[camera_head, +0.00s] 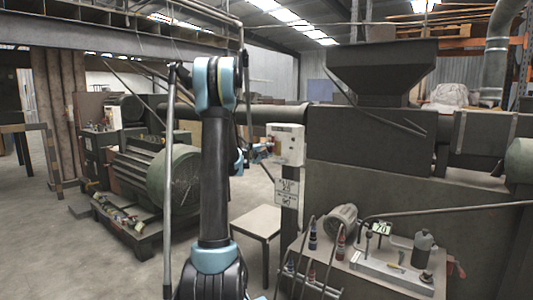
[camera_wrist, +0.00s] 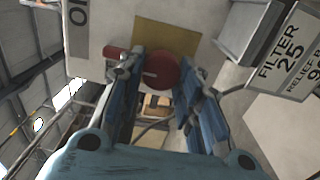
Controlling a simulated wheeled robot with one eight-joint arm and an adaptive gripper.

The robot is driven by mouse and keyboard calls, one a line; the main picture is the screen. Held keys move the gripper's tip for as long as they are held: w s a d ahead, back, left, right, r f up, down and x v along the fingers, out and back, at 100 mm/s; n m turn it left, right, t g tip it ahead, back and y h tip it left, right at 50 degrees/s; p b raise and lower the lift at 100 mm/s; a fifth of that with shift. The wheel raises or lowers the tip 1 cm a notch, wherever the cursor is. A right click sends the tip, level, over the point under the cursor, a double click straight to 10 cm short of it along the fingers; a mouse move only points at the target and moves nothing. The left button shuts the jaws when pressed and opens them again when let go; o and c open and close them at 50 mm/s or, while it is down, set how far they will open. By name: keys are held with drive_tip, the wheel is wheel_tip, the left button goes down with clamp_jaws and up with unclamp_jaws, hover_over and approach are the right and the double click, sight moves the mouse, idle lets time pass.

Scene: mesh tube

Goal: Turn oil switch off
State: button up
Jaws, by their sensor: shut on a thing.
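The oil switch is a red round knob (camera_wrist: 165,69) on a yellow plate (camera_wrist: 166,33), mounted on a pale panel with a partly cut-off label reading "OI" (camera_wrist: 78,12). My gripper (camera_wrist: 158,72) has its two blue fingers on either side of the knob and is shut on it. A small red piece (camera_wrist: 114,52) shows beside the left finger. In the head view my gripper (camera_head: 263,149) is at the left side of a white box (camera_head: 288,143) on a post. The knob cannot be made out clearly there.
A sign reading "FILTER 25" (camera_wrist: 289,56) and a grey box (camera_wrist: 248,30) are right of the knob. A small table (camera_head: 258,221) stands below the white box. A bench with bottles (camera_head: 365,268) is at front right. A large motor (camera_head: 165,175) is at left.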

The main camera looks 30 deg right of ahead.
drive_tip(key=shift+a+f, duration=0.1)
drive_tip(key=o, duration=1.1)
drive_tip(key=v, duration=1.2)
drive_tip(key=shift+w, duration=0.1)
